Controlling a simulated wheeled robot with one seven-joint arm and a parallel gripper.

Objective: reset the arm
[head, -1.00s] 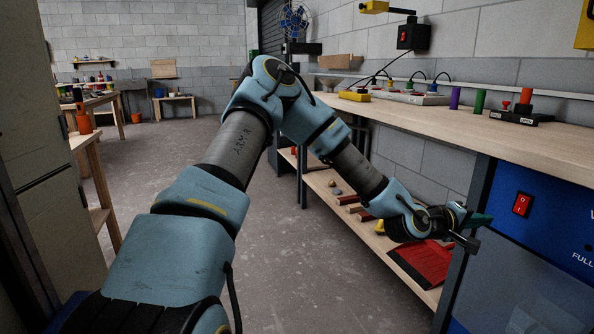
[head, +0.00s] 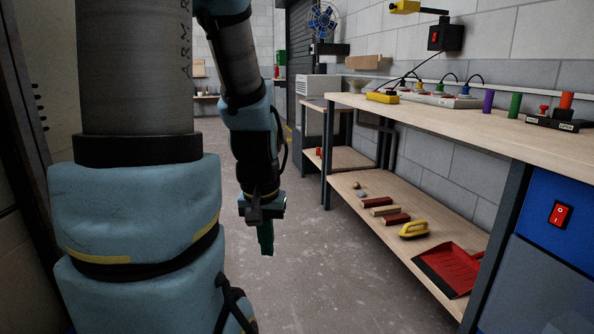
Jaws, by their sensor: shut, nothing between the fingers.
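My arm stands large at the left of the head view, and its forearm hangs down in front of the aisle. My gripper (head: 265,238) points down over the floor, left of the bench's lower shelf and apart from it. Its green fingers are shut with nothing between them. The painted battens (head: 382,209), red and bare wood, lie on the lower shelf (head: 350,190) to the right. The gripper touches nothing that I can see.
The workbench (head: 420,113) runs along the right wall, with purple and green cylinders (head: 515,105) on top. A yellow-handled brush (head: 414,230) and a red dustpan (head: 452,265) lie on the lower shelf. The floor (head: 330,270) between arm and bench is clear.

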